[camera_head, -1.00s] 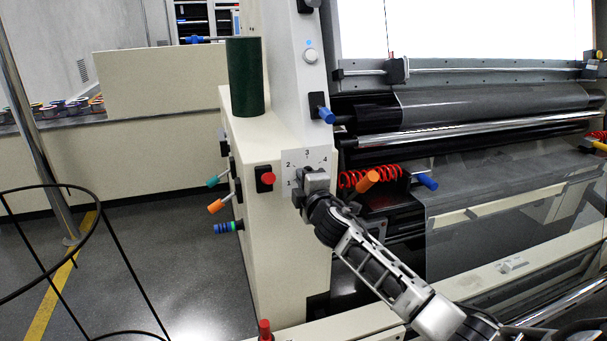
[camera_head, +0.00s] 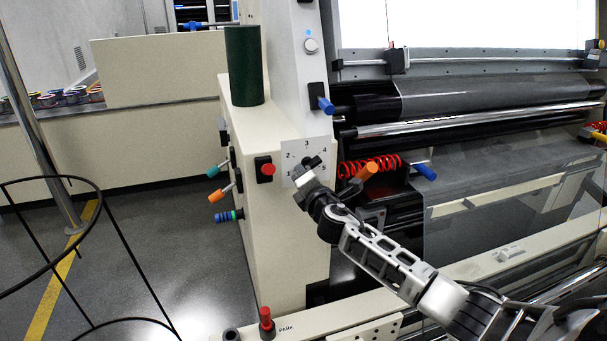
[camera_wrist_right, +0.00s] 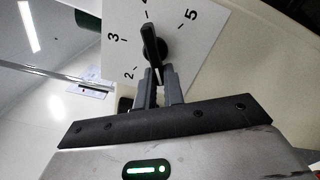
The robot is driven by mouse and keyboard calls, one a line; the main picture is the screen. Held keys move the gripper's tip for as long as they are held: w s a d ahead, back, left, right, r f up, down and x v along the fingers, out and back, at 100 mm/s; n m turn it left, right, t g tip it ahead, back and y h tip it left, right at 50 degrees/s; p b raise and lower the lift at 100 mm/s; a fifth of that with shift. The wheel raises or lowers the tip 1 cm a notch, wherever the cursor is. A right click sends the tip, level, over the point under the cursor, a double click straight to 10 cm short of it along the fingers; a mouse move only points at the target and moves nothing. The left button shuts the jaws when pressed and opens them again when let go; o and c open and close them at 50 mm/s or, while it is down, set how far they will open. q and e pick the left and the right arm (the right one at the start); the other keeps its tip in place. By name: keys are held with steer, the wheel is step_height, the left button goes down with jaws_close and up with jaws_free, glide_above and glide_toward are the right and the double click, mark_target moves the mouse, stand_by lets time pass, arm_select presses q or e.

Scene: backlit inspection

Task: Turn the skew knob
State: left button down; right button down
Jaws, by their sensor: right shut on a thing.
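The skew knob (camera_head: 312,161) is a black bar knob on a white dial plate (camera_head: 290,157) with printed numbers, on the cream cabinet's front. In the right wrist view the knob (camera_wrist_right: 151,42) stands out from the plate (camera_wrist_right: 185,60), and its far end points close to the mark at the top edge, past the 3. My right gripper (camera_head: 304,182) is at the knob, tilted, and covers the lower part of the dial. In the wrist view its two fingers (camera_wrist_right: 159,88) are closed about the knob's near end. My left gripper is not in view.
A red button (camera_head: 267,170) sits left of the dial. Teal, orange and blue handles stick out of the cabinet's left side. An orange handle (camera_head: 370,168), red coil (camera_head: 365,165) and blue handle (camera_head: 426,172) are close right of my gripper. A green cylinder (camera_head: 245,65) stands on top.

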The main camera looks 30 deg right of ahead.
stand_by(0.4)
steer(key=c, duration=1.5)
jaws_free()
steer(key=shift+s, duration=0.1)
steer(key=v, duration=1.5)
steer(key=shift+s+a+b, duration=0.2)
steer(key=shift+s+b, duration=0.15)
steer(key=shift+b, duration=0.1)
steer(key=s+a+f+m+g+y, duration=0.2)
steer(key=s+a+f+m, duration=0.25)
steer(key=f, duration=0.35)
steer(key=s+a+f+m+g+y, duration=0.25)
steer(key=s+a+f+m, duration=0.2)
steer(key=f, duration=0.35)
steer(key=s+a+f+m+g+y, duration=0.2)
steer(key=s+a+f+m+g, duration=0.1)
steer(key=s+a+f+m, duration=0.4)
steer(key=s+a+m, duration=0.2)
steer(key=shift+s+a+m, duration=0.35)
steer(key=shift+s+m, duration=0.05)
